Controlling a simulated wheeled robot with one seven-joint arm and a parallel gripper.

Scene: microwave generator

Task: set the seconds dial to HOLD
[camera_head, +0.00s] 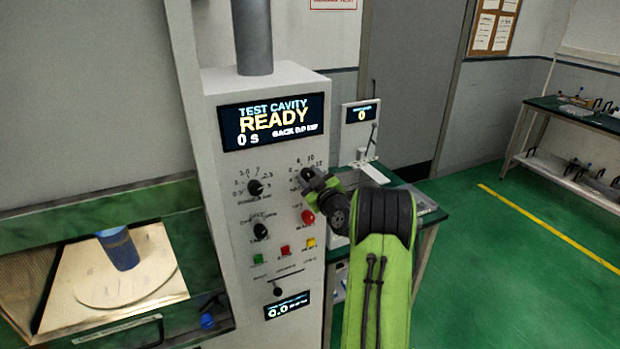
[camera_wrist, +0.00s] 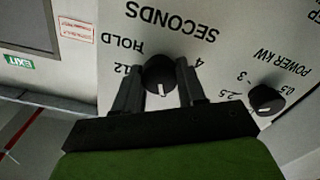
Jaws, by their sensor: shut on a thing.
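The SECONDS dial (camera_wrist: 160,74) is a black round knob on the white panel, seen upside down in the wrist view. Its white mark points down in that picture, away from the lettering HOLD (camera_wrist: 124,45) at the upper left. The numbers 12 and 4 show beside the knob; those on the near side are hidden by my gripper. My gripper (camera_wrist: 161,68) is shut on the dial, one finger on each side. In the head view my gripper (camera_head: 317,184) covers most of the dial at the panel's upper right.
The POWER KW knob (camera_wrist: 267,99) sits beside the dial. A red knob (camera_head: 308,217) is just below my gripper. The display (camera_head: 273,121) reads READY and 0 s. A blue cylinder (camera_head: 118,249) stands in the cavity at left. Green floor is free at right.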

